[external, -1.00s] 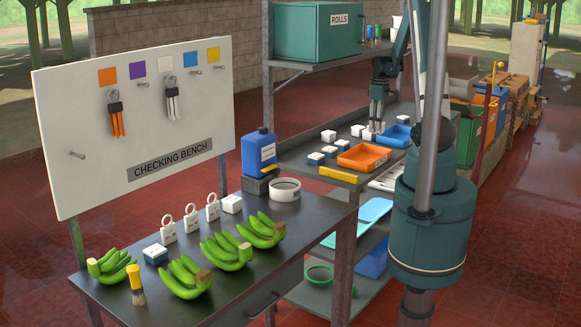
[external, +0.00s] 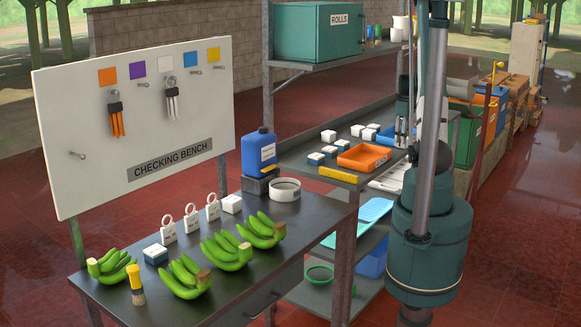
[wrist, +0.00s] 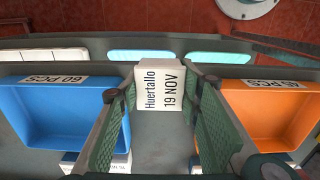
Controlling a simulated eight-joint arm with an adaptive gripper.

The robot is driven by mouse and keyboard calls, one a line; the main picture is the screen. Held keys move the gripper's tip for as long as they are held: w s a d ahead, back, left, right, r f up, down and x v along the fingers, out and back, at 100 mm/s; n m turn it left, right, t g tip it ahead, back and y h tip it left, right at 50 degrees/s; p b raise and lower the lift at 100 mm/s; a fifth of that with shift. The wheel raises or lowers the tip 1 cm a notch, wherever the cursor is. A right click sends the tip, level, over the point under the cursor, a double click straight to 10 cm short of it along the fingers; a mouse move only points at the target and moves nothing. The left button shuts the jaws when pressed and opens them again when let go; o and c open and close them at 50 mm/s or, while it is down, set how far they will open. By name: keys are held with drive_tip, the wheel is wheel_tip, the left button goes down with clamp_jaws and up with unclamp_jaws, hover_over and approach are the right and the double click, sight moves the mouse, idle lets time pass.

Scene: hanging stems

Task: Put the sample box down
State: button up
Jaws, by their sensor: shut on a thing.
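The sample box (wrist: 160,88) is white with a label reading "Huertallo 19 NOV" in the wrist view. My gripper (wrist: 165,95) is shut on it, with one green padded finger on each side. In the wrist view a blue tray marked "60 PCS" (wrist: 60,110) is on the left and an orange tray marked "45 PCS" (wrist: 270,115) is on the right. In the external view my gripper (external: 402,138) is over the right part of the shelf, partly hidden by my arm column. The held box cannot be made out there.
Several small boxes (external: 357,130) stand behind the orange tray (external: 364,157) on the grey shelf (external: 300,152). A yellow block (external: 338,174) lies at its front edge. A teal "ROLLS" box (external: 316,31) is on the shelf above. The bench with bananas (external: 185,278) is at left.

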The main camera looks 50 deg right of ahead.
drive_tip(key=shift+w, duration=0.15)
drive_tip(key=w, duration=1.6)
drive_tip(key=shift+w+p, duration=0.25)
drive_tip(key=shift+p, duration=0.15)
drive_tip(key=shift+w, duration=0.55)
drive_tip(key=shift+w+f, duration=0.1)
drive_tip(key=shift+f, duration=1.65)
drive_tip(key=shift+f, duration=0.15)
drive_tip(key=o, duration=0.9)
